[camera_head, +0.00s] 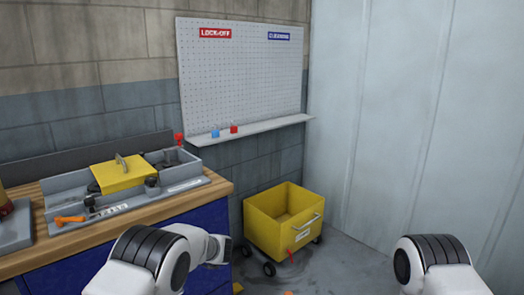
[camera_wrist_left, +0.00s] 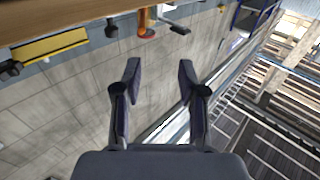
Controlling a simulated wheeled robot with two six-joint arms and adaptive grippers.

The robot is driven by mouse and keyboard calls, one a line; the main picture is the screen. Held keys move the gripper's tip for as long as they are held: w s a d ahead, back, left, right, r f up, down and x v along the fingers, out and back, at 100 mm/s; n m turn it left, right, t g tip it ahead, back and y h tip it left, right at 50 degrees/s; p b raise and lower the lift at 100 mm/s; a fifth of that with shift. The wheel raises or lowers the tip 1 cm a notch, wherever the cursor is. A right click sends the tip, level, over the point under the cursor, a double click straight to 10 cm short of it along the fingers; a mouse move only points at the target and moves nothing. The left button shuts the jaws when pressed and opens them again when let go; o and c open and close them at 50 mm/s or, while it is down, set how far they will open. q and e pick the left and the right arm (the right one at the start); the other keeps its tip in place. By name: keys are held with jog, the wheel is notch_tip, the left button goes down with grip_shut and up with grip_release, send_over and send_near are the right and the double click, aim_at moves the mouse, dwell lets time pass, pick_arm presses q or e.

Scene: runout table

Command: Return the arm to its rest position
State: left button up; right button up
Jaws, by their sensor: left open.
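My left arm (camera_head: 150,258) comes in at the bottom of the head view, in front of the blue bench front. Its gripper cannot be made out clearly there. In the left wrist view my left gripper (camera_wrist_left: 159,72) is open, with its two fingers apart and nothing between them. My right arm (camera_head: 435,264) shows at the lower right of the head view. Its gripper is out of the picture.
A wooden bench (camera_head: 215,193) at left carries a grey machine with a yellow cover (camera_head: 121,173) and an orange handle (camera_head: 70,219). A yellow wheeled bin (camera_head: 265,235) stands on the floor between my arms. Blue and red padlocks (camera_head: 234,129) sit on the pegboard shelf (camera_head: 270,130).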

pick_arm(q)
jog(key=s+a+f+m+t+h+p, duration=0.25)
jog(key=s+f+m+t+h, duration=0.2)
jog(key=f+m, duration=0.4)
jog(key=s+a+f+m+t+h+p, duration=0.1)
jog(key=s+a+f+m+t+h, duration=0.45)
jog(key=f, duration=0.45)
jog(key=s+d+f+m+g+h, duration=0.1)
jog(key=s+d, duration=0.4)
jog(key=s, duration=0.5)
jog(key=s+d+f+m+g+h, duration=0.1)
jog(key=s+d+f+g+h, duration=0.3)
jog(key=s, duration=0.7)
jog(key=s+d+f+m+g+h, duration=0.1)
jog(key=s+d+f+g+h, duration=0.2)
jog(key=s, duration=0.7)
jog(key=d+g, duration=0.2)
jog(key=shift+s+d+f+g+h+p, duration=0.15)
jog(key=shift+s+d+g+h+p, duration=0.1)
jog(key=shift+d+g+h+p, duration=0.15)
